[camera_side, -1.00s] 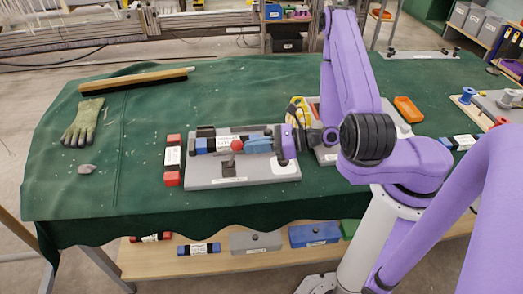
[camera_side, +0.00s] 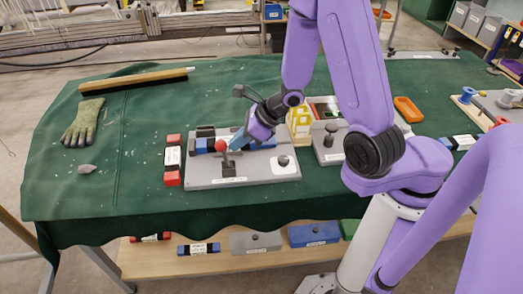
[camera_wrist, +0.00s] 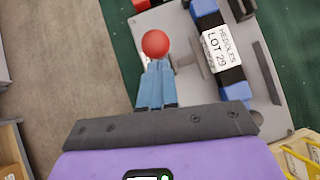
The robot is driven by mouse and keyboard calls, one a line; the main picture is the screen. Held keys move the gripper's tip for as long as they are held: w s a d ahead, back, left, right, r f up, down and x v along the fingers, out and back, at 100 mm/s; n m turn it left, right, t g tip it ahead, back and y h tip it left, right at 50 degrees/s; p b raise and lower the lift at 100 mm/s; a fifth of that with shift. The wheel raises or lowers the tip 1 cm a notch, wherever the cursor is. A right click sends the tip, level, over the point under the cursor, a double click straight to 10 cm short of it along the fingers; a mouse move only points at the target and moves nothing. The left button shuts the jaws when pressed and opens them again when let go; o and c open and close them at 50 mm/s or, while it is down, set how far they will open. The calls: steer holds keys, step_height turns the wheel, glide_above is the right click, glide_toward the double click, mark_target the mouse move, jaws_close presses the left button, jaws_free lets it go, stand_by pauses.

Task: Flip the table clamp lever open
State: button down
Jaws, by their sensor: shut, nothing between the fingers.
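The clamp lever shows as a red ball knob (camera_side: 221,145) on a dark post, leaning slightly left in the side view. It stands at the front of a grey base plate (camera_side: 255,174). The red knob also shows in the wrist view (camera_wrist: 155,44). My gripper (camera_side: 236,143) comes down slanted from the upper right, its blue fingertips close to the knob's right side. In the wrist view the blue fingers (camera_wrist: 156,86) are together and empty, with their tips just below the knob. Whether they touch it I cannot tell. The lever's lower part is partly hidden there.
A blue block labelled heddles (camera_wrist: 221,52) lies on the plate beside the lever. A red-ended block (camera_side: 173,158) lies left of the plate. Yellow parts (camera_side: 299,120) and another grey fixture (camera_side: 328,153) stand to the right.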

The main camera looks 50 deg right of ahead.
steer(key=shift+g+h, duration=0.7)
steer(key=shift+w+a+r, duration=0.2)
steer(key=shift+w+a, duration=1.45)
steer(key=shift+w+a, duration=0.1)
steer(key=s+d+r, duration=0.2)
steer(key=s+d, duration=0.1)
steer(key=s, duration=0.1)
glide_toward(217, 144)
steer(key=shift+s+d+r, duration=0.55)
steer(key=shift+s+r, duration=0.1)
steer(key=shift+s, duration=0.2)
steer(key=shift+s+d+r, duration=0.5)
steer(key=shift+s+r, duration=0.15)
steer(key=shift+s, duration=0.15)
